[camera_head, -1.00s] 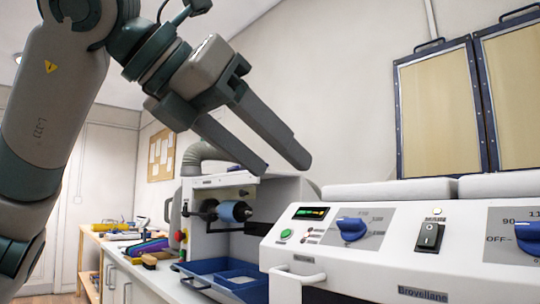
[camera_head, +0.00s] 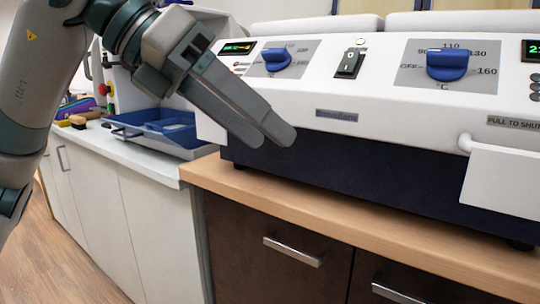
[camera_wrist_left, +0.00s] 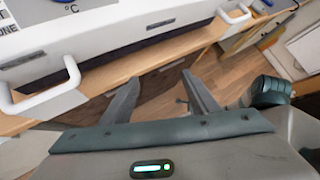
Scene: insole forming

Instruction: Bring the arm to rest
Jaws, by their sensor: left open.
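My left gripper (camera_head: 268,136) is in front of the white control panel of the forming machine (camera_head: 400,121) in the head view. Its fingers point down and to the right, and nothing is held between them. In the left wrist view the two fingers of my left gripper (camera_wrist_left: 158,84) stand apart, with the wooden counter edge and floor beyond them. The forming machine (camera_wrist_left: 110,28) shows at the upper left there, with white handles. My right gripper is in neither view.
The machine stands on a wooden counter (camera_head: 370,225) above dark brown cabinets (camera_head: 290,245). A blue tray (camera_head: 160,127) sits on the white counter (camera_head: 130,152) at left. A white handle (camera_head: 503,172) juts out at right. Wooden floor (camera_head: 75,260) is clear at lower left.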

